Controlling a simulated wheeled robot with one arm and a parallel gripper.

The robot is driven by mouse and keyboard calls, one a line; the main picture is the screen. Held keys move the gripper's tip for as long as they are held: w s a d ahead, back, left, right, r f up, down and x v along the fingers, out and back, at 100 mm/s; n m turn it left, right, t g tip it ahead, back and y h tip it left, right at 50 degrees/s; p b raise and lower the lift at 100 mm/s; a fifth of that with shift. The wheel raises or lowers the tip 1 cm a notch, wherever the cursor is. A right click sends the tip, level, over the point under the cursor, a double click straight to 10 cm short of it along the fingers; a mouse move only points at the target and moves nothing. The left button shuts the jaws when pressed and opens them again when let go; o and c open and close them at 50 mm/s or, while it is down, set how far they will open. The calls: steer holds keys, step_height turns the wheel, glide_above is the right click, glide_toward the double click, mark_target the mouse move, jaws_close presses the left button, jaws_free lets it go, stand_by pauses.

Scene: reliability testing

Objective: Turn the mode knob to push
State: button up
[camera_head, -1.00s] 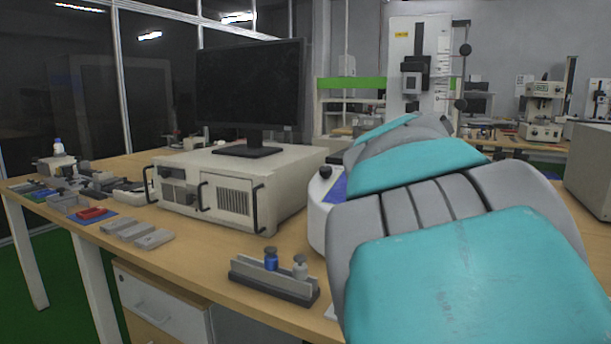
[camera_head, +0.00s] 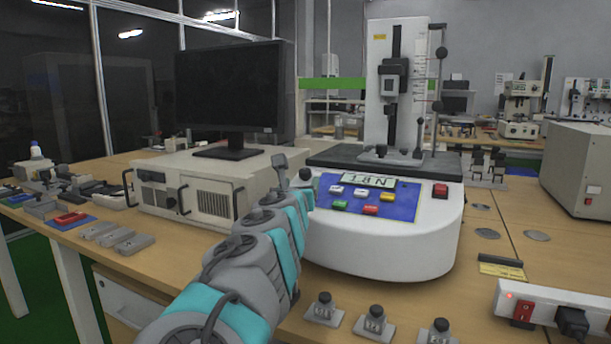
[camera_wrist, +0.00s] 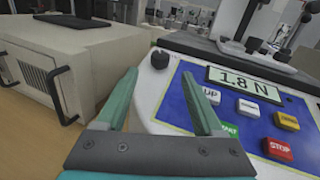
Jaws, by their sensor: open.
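The mode knob (camera_wrist: 160,59) is a small black round knob on the white left shoulder of the force tester (camera_head: 385,240). In the wrist view my gripper (camera_wrist: 159,76) is open, with one teal finger on each side of the picture. The knob shows just beyond and between the fingertips; I cannot tell whether they touch it. In the head view my gripper (camera_head: 292,168) is at the tester's left edge, by the knob (camera_head: 306,174). The knob's mode marks are not readable. The blue panel (camera_head: 390,203) has coloured buttons and a display (camera_head: 367,180) reading 1.8 N.
A beige box (camera_head: 205,190) with a monitor (camera_head: 235,90) stands left of the tester. The tester's column (camera_head: 392,75) rises behind its panel. Small weights (camera_head: 376,320) stand in front, and a power strip (camera_head: 550,312) lies at right.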

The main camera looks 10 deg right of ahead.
mark_target(305, 175)
steer(key=shift+x, duration=3.5)
jaws_close()
